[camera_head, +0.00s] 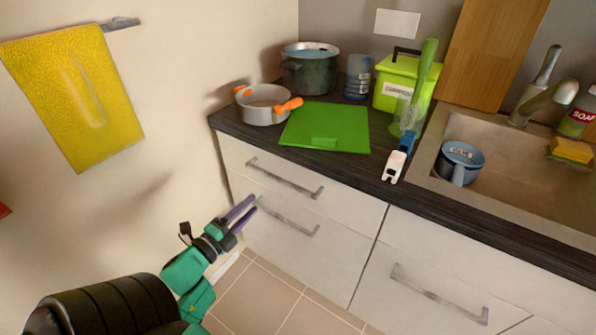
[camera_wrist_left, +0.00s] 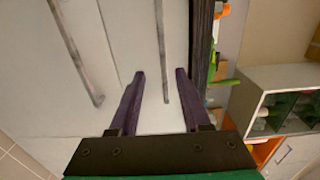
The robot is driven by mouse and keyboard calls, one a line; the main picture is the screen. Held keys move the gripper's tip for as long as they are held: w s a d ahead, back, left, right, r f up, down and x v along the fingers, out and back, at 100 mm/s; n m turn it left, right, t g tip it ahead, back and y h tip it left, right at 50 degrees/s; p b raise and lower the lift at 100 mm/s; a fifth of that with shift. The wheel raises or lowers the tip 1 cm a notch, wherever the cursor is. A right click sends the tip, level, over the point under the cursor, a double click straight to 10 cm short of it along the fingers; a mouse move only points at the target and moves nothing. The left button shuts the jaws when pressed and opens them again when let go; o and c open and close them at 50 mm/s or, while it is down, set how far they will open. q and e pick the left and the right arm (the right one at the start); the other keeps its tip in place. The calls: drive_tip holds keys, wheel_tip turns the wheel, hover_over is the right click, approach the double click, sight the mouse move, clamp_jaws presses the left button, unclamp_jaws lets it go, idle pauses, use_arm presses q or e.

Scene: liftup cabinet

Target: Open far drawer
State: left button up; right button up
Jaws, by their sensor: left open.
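The cabinet has pale drawer fronts with grey bar handles. At its left, an upper drawer handle (camera_head: 284,178) sits above a lower drawer handle (camera_head: 287,216); both drawers are shut. My left gripper (camera_head: 253,203) is open, with purple fingers near the left end of the lower handle in the head view. In the left wrist view, the upper handle (camera_wrist_left: 160,50) shows between the open fingers (camera_wrist_left: 160,73), and the lower handle (camera_wrist_left: 76,50) lies left of them. Nothing is held, and I cannot tell how far the fingertips are from the fronts. My right gripper is not in view.
Another drawer handle (camera_head: 438,293) is at the lower right. The dark countertop (camera_head: 352,173) holds a pan (camera_head: 262,112), a pot (camera_head: 309,72) and a green board (camera_head: 325,127). A wall with a yellow towel (camera_head: 75,95) stands left. Tiled floor (camera_head: 262,300) is clear.

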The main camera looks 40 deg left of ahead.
sight(278, 182)
use_arm(q)
drive_tip(key=w, duration=1.2)
drive_tip(key=shift+w+r, duration=0.2)
drive_tip(key=shift+r, duration=0.05)
drive_tip(key=shift+w, duration=0.3)
clamp_jaws()
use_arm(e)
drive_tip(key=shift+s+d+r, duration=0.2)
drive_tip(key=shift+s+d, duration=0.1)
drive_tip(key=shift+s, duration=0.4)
use_arm(q)
drive_tip(key=shift+d+f, duration=0.1)
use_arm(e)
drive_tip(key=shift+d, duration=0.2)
